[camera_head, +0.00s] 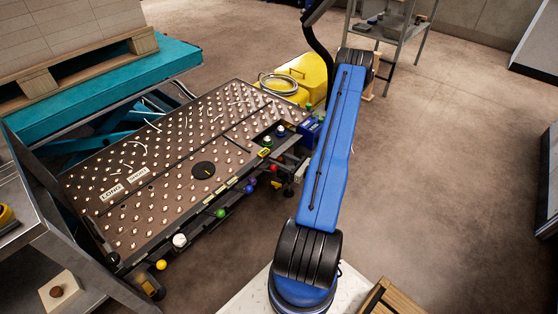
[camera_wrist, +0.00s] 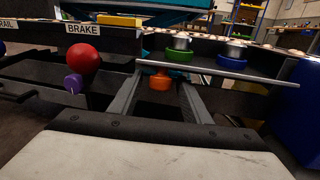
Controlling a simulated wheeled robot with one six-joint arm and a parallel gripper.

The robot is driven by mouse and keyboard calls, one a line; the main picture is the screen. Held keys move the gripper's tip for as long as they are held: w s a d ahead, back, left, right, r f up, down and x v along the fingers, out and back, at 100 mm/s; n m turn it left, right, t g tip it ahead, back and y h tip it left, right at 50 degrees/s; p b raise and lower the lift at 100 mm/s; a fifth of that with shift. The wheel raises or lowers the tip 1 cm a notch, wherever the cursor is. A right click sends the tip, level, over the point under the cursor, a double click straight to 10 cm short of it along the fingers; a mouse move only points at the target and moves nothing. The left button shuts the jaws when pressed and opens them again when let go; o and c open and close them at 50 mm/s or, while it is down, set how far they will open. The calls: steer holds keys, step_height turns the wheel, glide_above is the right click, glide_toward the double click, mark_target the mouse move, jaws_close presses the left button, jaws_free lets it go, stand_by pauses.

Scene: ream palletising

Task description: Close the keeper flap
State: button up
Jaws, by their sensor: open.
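In the wrist view my gripper (camera_wrist: 161,80) is open, its two dark fingers pointing forward at the edge of the ball table. An orange knob (camera_wrist: 160,83) shows between the fingertips; I cannot tell whether they touch it. A thin grey plate (camera_wrist: 245,75) crosses just above the fingers and runs right, below green and blue ringed knobs. I cannot tell for sure whether this plate is the keeper flap. A red ball (camera_wrist: 83,58) hangs left under a BRAKE label (camera_wrist: 83,29). In the head view the ball table (camera_head: 112,205) is visible, but my gripper is not clear.
Several coloured knobs, including a green one (camera_head: 221,213), line the table's near edge. A teal lift (camera_head: 75,105) bears a wooden pallet (camera_head: 75,75) at upper left. A yellow case (camera_head: 305,72) stands behind the table. The floor (camera_head: 440,170) to the right is clear.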

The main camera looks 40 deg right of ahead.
mark_target(278, 154)
steer(key=c, duration=1)
steer(key=shift+c, duration=0.2)
steer(key=shift+r, duration=0.15)
steer(key=shift+s+r+g+h, duration=0.15)
steer(key=shift+r+g, duration=0.1)
steer(key=shift+g, duration=0.45)
steer(key=shift+s+r+g+h, duration=0.15)
steer(key=shift+r+g, duration=0.1)
steer(key=shift+g, duration=0.45)
steer(key=g, duration=0.2)
steer(key=r+g, duration=0.1)
steer(key=shift+r+m+g, duration=0.2)
steer(key=shift+m+g, duration=0.2)
steer(key=g, duration=0.1)
steer(key=r+g, duration=0.1)
steer(key=g, duration=0.1)
steer(key=g+h, duration=0.1)
steer(key=shift+w+r, duration=0.25)
steer(key=shift+r, duration=0.05)
steer(key=shift+w+r+m+g, duration=0.15)
steer(key=shift+r+g, duration=0.05)
steer(key=shift+g, duration=0.55)
steer(key=shift+w+r+m+g, duration=0.1)
steer(key=shift+r+m+g, duration=0.1)
steer(key=shift+g, duration=0.55)
steer(key=shift+w+r+g, duration=0.15)
steer(key=shift+g, duration=0.45)
